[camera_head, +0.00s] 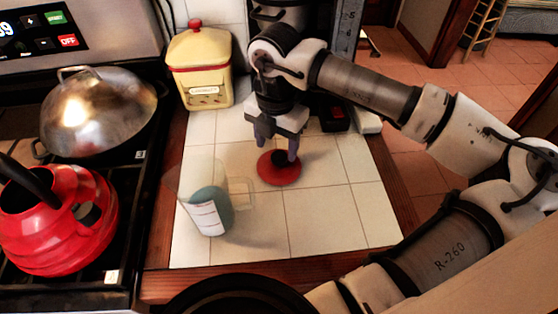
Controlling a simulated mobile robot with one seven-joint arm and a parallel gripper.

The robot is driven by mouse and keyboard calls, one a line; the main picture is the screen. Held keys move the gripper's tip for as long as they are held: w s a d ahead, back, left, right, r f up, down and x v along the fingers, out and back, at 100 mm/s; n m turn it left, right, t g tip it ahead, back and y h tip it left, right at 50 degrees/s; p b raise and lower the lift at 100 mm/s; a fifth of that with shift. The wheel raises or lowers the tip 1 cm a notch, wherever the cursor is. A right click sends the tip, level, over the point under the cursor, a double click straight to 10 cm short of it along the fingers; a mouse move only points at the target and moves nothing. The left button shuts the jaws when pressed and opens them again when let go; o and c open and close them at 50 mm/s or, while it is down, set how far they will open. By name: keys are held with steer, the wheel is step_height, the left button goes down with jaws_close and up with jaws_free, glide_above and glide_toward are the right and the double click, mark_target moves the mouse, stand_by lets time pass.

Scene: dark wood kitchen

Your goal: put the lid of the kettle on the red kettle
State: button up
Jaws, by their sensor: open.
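The red kettle (60,222) stands on the stove at the left, with its black handle up and its top opening dark and uncovered. The kettle lid (281,172) is a round red disc with a black knob, lying on the white tiled counter. My gripper (277,151) points down over the lid, its fingers open and apart. The fingertips are near the knob; I cannot tell whether they reach down on both sides of it.
A clear measuring cup (208,207) stands on the counter between lid and kettle. A domed metal pan (97,112) sits behind the kettle. The counter's front right is clear.

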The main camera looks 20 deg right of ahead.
mark_target(279, 156)
steer(key=f, duration=0.2)
steer(key=f+p, duration=0.1)
steer(key=f, duration=0.1)
steer(key=shift+d, duration=0.3)
steer(key=c, duration=1.2)
steer(key=shift+o, duration=0.2)
steer(key=shift+r, duration=0.1)
